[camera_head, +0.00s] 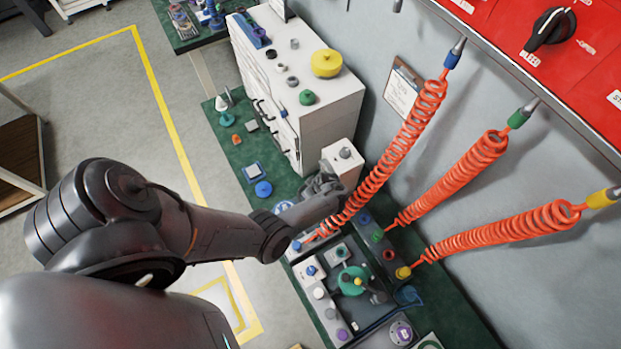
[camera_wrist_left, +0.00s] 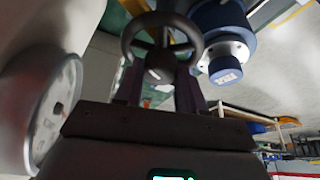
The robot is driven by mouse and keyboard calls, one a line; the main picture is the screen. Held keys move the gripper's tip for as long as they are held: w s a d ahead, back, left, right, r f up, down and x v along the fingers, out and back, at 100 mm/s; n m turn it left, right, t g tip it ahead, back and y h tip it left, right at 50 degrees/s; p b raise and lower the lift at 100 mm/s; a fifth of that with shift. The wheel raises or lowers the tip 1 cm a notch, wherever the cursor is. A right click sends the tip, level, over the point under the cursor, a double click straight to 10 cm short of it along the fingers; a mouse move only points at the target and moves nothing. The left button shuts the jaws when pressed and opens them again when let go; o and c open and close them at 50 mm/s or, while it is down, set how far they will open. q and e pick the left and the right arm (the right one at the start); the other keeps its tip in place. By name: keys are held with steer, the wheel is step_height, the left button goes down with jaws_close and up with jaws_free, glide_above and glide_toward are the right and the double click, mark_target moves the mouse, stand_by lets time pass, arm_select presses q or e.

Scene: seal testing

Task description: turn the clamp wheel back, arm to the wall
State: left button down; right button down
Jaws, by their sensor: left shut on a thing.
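My left gripper (camera_head: 328,185) reaches in from the left and is at the wall side of the bench, beside a small white box (camera_head: 338,160). In the left wrist view, a dark handwheel (camera_wrist_left: 160,72) with spokes, which looks like the clamp wheel, sits at the fingers of my left gripper (camera_wrist_left: 160,88). The fingers lie on either side of its hub, shut on it. The wheel and clamp arm cannot be made out in the head view, where the gripper covers that spot. My right gripper is not in view.
Orange coiled hoses (camera_head: 395,150) hang from the red panel (camera_head: 570,60) close by the left gripper. A white cabinet (camera_head: 315,110) stands behind. The wrist view shows a round gauge (camera_wrist_left: 58,112) and a blue cylinder (camera_wrist_left: 226,72) beside the wheel. A fixture tray with a green disc (camera_head: 350,280) lies in front.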

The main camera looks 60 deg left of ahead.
arm_select(q)
steer(key=shift+w+a+f+n+g+b, duration=0.1)
steer(key=shift+n+g+b, duration=0.6)
steer(key=shift+n+b, duration=0.75)
steer(key=shift+n, duration=0.35)
steer(key=c, duration=0.7)
jaws_free()
steer(key=shift+r+p, duration=0.2)
steer(key=shift+p, duration=0.1)
steer(key=p+v, duration=0.2)
steer(key=v, duration=0.8)
steer(key=shift+w+r+p, duration=0.1)
steer(key=shift+r+p, duration=0.2)
steer(key=shift+r, duration=0.05)
